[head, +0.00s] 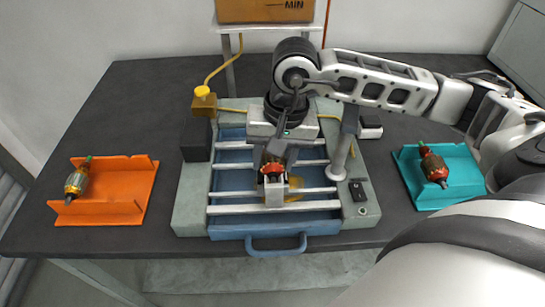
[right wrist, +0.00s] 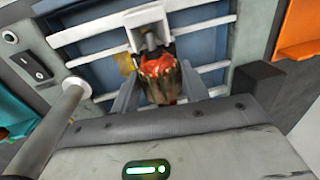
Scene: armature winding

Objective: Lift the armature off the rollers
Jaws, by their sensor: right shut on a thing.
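The armature (head: 272,172), with red and copper windings, is at the middle of the winding machine, over the pale bars (head: 235,209) of its blue tray. My right gripper (head: 273,160) comes down over it from behind and is shut on it. In the right wrist view the armature (right wrist: 160,80) sits between the two grey fingers (right wrist: 158,88). Its shaft end reaches a white bracket (right wrist: 147,22). I cannot tell whether the armature touches the bars. My left gripper is not in view.
An orange tray (head: 130,191) at the left holds another armature (head: 77,180). A teal tray (head: 460,189) at the right holds a red one (head: 434,168). A grey post (head: 341,155) and a black switch (head: 358,191) stand right of the bars. A yellow-capped oiler (head: 203,101) stands back left.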

